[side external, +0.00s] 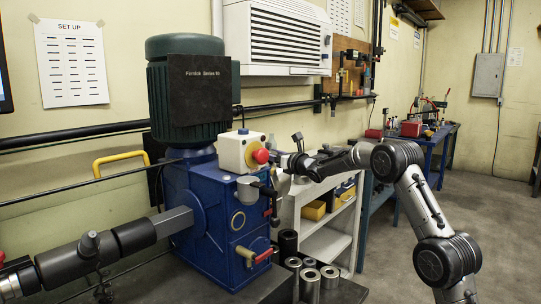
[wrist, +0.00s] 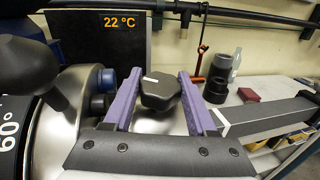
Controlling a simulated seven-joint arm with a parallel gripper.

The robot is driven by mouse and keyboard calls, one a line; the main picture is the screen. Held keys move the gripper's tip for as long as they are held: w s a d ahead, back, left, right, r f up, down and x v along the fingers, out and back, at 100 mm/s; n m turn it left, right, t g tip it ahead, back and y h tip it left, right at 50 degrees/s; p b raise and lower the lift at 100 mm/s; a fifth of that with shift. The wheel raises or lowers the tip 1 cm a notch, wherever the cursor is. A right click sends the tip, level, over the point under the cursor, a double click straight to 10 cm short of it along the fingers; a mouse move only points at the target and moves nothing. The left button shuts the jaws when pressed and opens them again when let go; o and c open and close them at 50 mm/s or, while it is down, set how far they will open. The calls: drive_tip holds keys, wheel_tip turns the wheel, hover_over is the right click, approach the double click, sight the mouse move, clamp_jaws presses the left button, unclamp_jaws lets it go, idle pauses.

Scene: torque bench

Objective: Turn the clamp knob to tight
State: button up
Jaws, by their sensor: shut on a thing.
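The clamp knob (wrist: 158,92) is a black lobed knob with a white mark on top, in the middle of the wrist view. It sits on a bright metal housing (wrist: 70,140). My gripper (wrist: 160,90) has purple fingers, one on each side of the knob, shut on it. The finger on the right lies close along the knob's side. In the side external view my gripper (side external: 290,162) reaches in from the right beside the blue machine (side external: 200,215). The knob is too small or hidden to make out there.
A white box with a red button (side external: 260,156) stands close to my gripper. Metal cylinders (side external: 309,283) stand below. Open floor (side external: 480,215) lies right.

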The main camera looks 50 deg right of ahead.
drive_tip(key=shift+m+h, duration=0.6)
drive_tip(key=shift+h, duration=0.2)
drive_tip(key=o, duration=1.4)
drive_tip(key=shift+c, duration=0.2)
drive_tip(key=shift+n+y, duration=1)
drive_tip(key=shift+y, duration=0.4)
